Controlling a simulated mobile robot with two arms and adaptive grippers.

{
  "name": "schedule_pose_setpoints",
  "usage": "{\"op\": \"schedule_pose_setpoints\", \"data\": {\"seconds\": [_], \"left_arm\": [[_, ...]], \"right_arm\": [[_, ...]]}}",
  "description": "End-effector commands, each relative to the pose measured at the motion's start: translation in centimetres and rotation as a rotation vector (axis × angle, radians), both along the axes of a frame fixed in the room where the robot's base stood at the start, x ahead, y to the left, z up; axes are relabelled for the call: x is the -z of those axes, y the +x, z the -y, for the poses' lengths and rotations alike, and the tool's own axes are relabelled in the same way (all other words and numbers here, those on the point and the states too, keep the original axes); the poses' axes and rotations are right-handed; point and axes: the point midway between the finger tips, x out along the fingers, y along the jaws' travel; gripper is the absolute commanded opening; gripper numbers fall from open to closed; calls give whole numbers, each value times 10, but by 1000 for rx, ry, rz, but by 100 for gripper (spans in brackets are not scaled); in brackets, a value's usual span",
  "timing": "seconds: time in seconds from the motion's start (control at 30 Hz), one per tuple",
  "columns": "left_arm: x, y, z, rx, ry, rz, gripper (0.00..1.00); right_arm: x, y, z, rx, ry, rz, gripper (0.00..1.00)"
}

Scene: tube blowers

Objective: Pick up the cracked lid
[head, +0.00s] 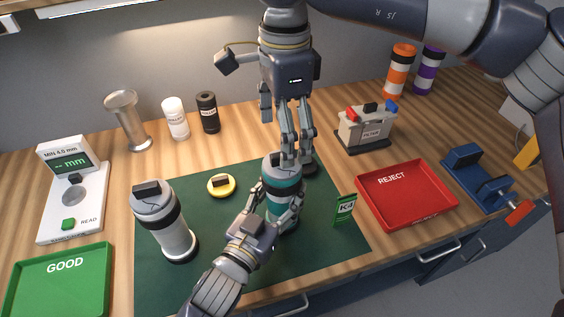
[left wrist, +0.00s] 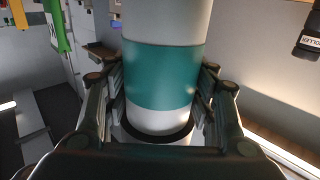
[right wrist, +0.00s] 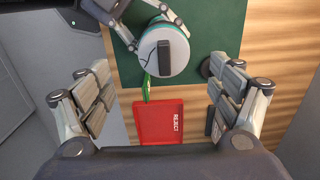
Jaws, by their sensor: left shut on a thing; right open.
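The cracked lid (right wrist: 165,50) is a pale disc with a dark bar handle and a thin dark crack line, seated on top of a teal-banded tube (head: 283,186). In the head view the lid is partly hidden by my right gripper (head: 296,155). That gripper is open, pointing down above the lid; in the right wrist view the lid lies beyond the spread fingers, not between the pads. My left gripper (head: 270,215) is shut around the tube's side, and the tube's teal band also shows in the left wrist view (left wrist: 160,75). The tube stands roughly upright over the green mat (head: 215,265).
Another lidded tube (head: 165,225) stands on the mat's left, with a yellow disc (head: 221,187) near it. A green card (head: 344,209) and red REJECT tray (head: 405,220) are to the right. A green GOOD tray (head: 60,295) and gauge (head: 72,205) are at left.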

Motion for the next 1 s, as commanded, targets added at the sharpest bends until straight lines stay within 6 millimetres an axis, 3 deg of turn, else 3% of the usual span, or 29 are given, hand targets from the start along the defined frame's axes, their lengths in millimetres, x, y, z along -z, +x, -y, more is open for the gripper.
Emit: {"op": "schedule_pose_setpoints", "data": {"seconds": [0.17, 0.43, 0.73, 0.77, 0.97, 1.0], "left_arm": [[1, 0, 0, 0, 1, -2, 21], [1, 0, 0, 0, 1, -2, 21], [1, 0, 0, 0, 1, -2, 21], [1, 0, 0, 0, 1, -2, 21], [1, 0, 0, 0, 1, -2, 21], [1, 0, 0, 0, 1, -2, 21]], "right_arm": [[13, 1, -1, 1, 0, -2, 85], [51, 5, -3, 1, -1, -2, 85], [57, 6, -3, 3, 1, 1, 85], [57, 6, -3, 3, 1, 1, 83], [57, 5, -3, 3, 1, 0, 37], [57, 5, -3, 3, 1, 0, 35]]}}
